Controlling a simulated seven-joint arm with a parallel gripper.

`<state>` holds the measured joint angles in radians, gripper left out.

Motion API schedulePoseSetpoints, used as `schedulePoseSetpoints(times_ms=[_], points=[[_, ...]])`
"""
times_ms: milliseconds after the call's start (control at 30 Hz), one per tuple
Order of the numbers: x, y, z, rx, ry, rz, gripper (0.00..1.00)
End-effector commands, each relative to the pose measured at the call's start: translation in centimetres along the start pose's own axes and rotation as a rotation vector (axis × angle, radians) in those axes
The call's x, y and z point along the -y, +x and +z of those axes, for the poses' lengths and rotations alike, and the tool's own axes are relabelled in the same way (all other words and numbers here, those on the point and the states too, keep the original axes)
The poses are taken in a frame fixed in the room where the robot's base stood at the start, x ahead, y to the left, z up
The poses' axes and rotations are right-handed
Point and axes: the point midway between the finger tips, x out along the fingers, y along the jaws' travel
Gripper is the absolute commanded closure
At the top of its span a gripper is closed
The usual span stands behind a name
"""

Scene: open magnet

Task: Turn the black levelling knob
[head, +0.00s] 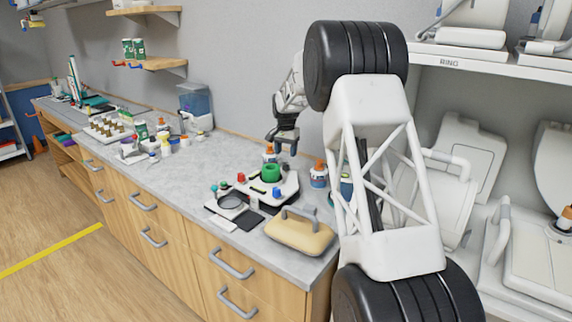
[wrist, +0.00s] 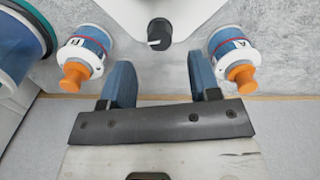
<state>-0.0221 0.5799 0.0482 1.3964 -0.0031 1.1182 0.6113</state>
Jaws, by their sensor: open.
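The black levelling knob (wrist: 160,32) shows in the wrist view at the top middle, at the edge of a white device (wrist: 128,10). A white pointer mark on it points left. My gripper (wrist: 161,70) is open and empty, its two blue fingers spread left and right, with the knob beyond the gap between them and apart from both. In the head view my gripper (head: 283,140) hangs over the back of the white device (head: 290,189), which carries a green ring and red and blue knobs. I cannot make out the black knob in the head view.
Bottles with orange caps stand left (wrist: 82,57) and right (wrist: 231,57) of my fingers in the wrist view. A tan block with a grey handle (head: 300,237) lies near the counter's front corner.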

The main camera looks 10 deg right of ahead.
Motion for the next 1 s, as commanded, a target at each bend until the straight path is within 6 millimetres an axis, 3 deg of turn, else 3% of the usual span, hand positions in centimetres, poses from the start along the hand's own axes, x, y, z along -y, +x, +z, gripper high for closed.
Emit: schedulePoseSetpoints(times_ms=[400,867,1000], points=[[0.0,4.8,0.0,0.001,0.000,0.001,0.44],[0.0,5.8,0.0,0.001,0.000,0.001,0.44],[0.0,5.8,0.0,0.001,0.000,0.001,0.60]])
